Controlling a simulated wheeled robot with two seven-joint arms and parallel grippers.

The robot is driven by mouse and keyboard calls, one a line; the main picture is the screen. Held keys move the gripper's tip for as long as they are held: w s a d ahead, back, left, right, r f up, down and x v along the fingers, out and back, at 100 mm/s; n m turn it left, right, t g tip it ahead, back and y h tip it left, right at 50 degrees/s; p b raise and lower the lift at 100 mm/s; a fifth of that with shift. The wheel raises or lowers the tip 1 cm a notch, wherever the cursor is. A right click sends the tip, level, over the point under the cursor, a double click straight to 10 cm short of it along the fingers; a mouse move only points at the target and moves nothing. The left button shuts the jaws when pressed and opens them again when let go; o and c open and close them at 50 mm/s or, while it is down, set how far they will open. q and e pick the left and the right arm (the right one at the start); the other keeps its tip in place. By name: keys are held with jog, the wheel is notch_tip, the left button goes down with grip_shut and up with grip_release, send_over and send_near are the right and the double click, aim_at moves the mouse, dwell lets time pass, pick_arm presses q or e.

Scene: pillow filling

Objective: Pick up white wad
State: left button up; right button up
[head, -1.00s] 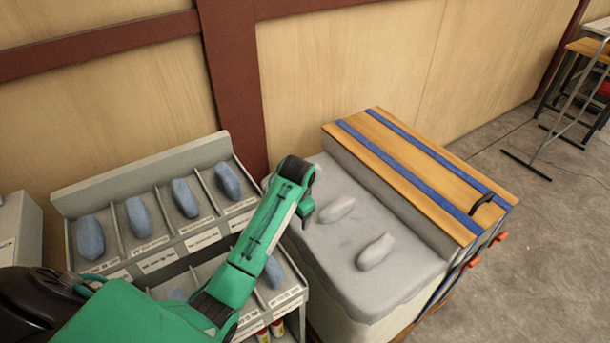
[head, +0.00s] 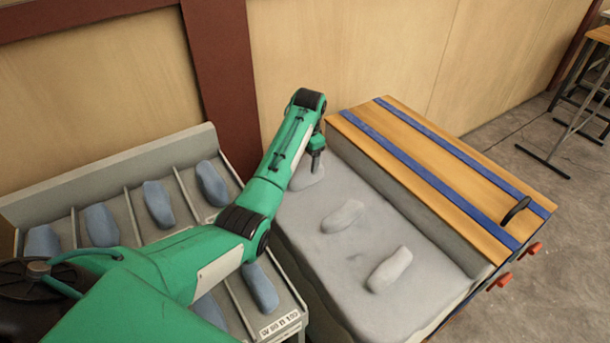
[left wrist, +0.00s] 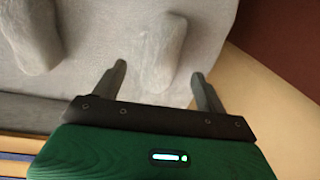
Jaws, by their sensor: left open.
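Several pale wads lie on a grey-white padded surface. One white wad (head: 307,178) at the far left end is partly hidden by my left gripper (head: 316,163). A second wad (head: 343,216) lies in the middle and a third (head: 390,269) nearer the front. My left gripper is open and points down over the far wad. In the left wrist view, the open fingers (left wrist: 158,72) stand on either side of that wad (left wrist: 160,45). Whether they touch it is not clear. Another wad (left wrist: 28,40) lies to the left there. My right gripper is not in view.
A compartment rack (head: 110,150) with blue-grey wads stands at left, partly behind my left arm. A wooden-topped box with blue strips (head: 440,165) rises along the right side of the padded surface. A wood wall (head: 350,50) stands behind.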

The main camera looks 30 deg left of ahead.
pick_arm(q)
send_near(301, 183)
jog(key=shift+d+f, duration=0.2)
jog(key=shift+f, duration=0.45)
jog(key=f, duration=0.3)
jog(key=a+f, duration=0.1)
jog(key=f, duration=0.1)
jog(key=shift+f, duration=0.1)
jog(key=c, duration=1)
jog(key=shift+c, duration=0.7)
